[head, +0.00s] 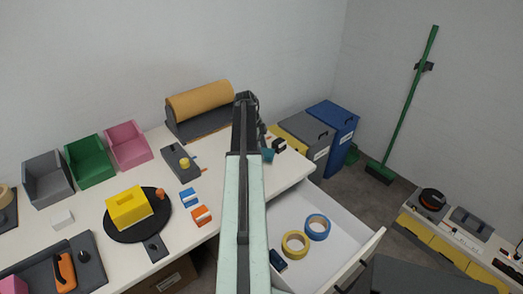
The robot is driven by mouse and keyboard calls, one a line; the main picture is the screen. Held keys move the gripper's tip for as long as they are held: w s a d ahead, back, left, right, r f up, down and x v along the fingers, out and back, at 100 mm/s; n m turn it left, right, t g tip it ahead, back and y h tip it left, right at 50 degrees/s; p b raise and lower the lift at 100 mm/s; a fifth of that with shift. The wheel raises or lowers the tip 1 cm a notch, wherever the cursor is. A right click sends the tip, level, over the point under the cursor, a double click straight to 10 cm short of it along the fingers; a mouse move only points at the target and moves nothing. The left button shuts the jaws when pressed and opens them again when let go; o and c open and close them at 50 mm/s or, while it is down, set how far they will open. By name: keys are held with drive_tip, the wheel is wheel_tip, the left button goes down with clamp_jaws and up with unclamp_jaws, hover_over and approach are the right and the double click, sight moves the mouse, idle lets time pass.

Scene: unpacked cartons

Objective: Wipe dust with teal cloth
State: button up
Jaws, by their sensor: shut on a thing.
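My arm reaches away from me over the right part of the white table (288,172). My gripper (277,146) is at its far end, near the table's back right edge, partly hidden behind the arm. It is shut on the teal cloth (268,155), of which a small patch shows just right of the arm. I cannot tell whether the cloth touches the tabletop. No dust can be made out; the arm hides part of the table.
An open white drawer (338,246) below the table holds a yellow tape roll (295,244) and a blue one (317,227). A brown paper roll (200,101) stands behind, left of the arm. Orange (202,215) and blue (189,197) items lie left. Grey (303,130) and blue (335,128) bins stand beyond.

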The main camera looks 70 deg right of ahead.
drive_tip(key=shift+r+p, duration=1.05)
drive_tip(key=shift+r, duration=0.45)
wheel_tip(320, 180, up, 3)
drive_tip(key=p, duration=0.3)
drive_tip(key=shift+r, duration=0.15)
